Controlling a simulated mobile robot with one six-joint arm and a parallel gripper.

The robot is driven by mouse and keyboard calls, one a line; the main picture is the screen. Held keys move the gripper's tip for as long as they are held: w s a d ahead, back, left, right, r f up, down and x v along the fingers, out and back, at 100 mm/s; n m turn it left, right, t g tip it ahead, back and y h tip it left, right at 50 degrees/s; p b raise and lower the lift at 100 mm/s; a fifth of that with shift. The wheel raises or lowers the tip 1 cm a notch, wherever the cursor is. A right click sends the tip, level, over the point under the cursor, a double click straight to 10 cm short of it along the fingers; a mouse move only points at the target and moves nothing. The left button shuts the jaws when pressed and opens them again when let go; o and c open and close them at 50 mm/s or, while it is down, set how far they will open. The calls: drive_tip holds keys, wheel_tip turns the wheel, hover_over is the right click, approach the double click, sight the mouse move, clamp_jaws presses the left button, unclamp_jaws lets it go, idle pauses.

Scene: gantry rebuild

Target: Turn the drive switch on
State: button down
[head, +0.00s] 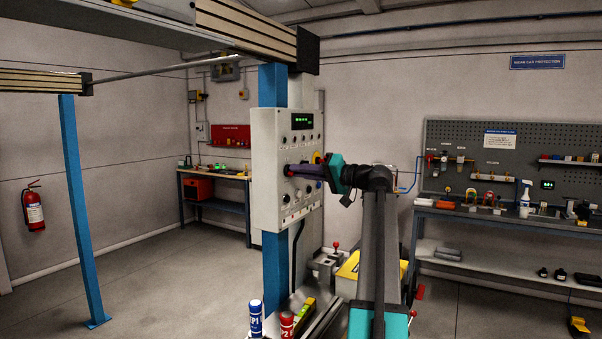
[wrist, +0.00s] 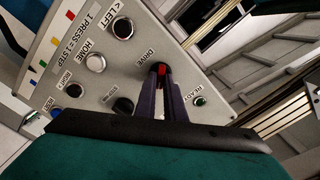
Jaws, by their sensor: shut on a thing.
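The light grey control panel (head: 264,140) hangs on a blue post, and its face also fills the upper left of the wrist view (wrist: 75,75). My gripper (head: 291,170) reaches the panel from the right in the head view. In the wrist view its two dark fingers (wrist: 161,76) are closed on the red drive switch (wrist: 162,69), beside the DRIVE label. The fingers hide most of the switch, so I cannot tell which way it is set. The READY lamp (wrist: 200,100) shows green just right of the fingers.
A black knob (wrist: 123,105) and the HOME button (wrist: 95,62) sit left of my fingers. The LEFT button (wrist: 123,28) is above. A blue canister (head: 256,318) and a red canister (head: 287,324) stand below the panel.

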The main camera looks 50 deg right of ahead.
drive_tip(key=shift+d+m+p, duration=0.1)
drive_tip(key=shift+m+p, duration=1)
drive_tip(key=shift+m, duration=2.6)
drive_tip(key=c, duration=1.8)
unclamp_jaws()
drive_tip(key=shift+f, duration=0.1)
drive_tip(key=shift+c, duration=0.2)
drive_tip(key=shift+s, duration=0.1)
